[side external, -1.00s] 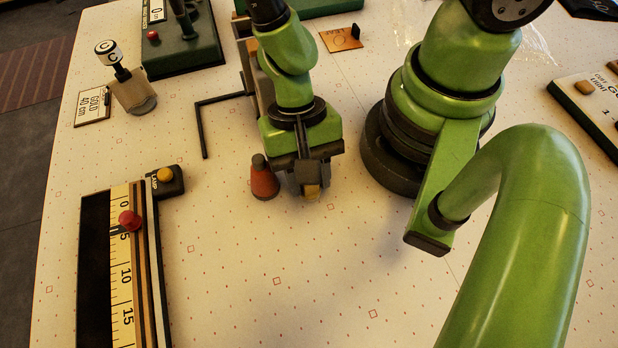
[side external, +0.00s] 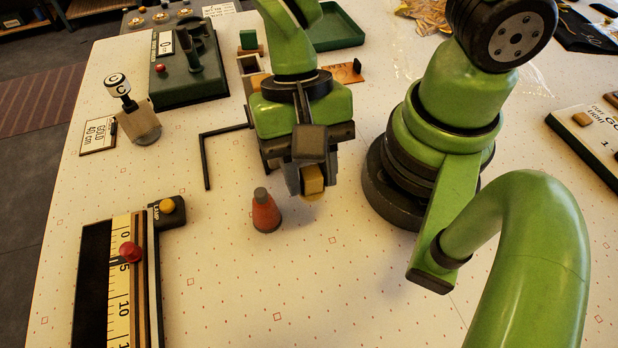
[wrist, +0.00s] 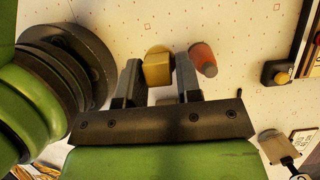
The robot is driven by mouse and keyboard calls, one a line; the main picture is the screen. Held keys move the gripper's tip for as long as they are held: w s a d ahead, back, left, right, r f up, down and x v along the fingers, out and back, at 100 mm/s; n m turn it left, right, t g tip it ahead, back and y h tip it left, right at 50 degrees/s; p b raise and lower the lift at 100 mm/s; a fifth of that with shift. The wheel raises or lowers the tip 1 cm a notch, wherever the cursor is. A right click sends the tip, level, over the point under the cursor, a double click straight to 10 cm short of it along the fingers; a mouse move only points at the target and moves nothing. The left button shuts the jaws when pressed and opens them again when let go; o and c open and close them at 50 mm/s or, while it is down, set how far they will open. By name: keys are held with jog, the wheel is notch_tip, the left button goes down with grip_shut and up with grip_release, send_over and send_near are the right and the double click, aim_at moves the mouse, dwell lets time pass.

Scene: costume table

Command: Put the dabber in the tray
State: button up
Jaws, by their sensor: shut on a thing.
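My gripper (side external: 308,182) is shut on a small yellow-tan block with a paler rounded underside, which looks to be the dabber (side external: 313,180). In the wrist view the dabber (wrist: 158,69) sits between the two grey fingers of my gripper (wrist: 160,80). It is held above the table, to the right of the red cone-shaped piece. The green tray (side external: 352,38) lies at the back of the table, behind my gripper. The arm hides its left part, and its visible floor looks empty.
The red piece with a grey top (side external: 266,214) stands close to the left of my gripper. A black L-shaped bar (side external: 206,160) lies farther left. An orange card (side external: 344,72) lies in front of the tray. A ruler board (side external: 120,285) is at front left. The front middle is clear.

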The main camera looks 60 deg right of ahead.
jog(key=shift+r, duration=0.45)
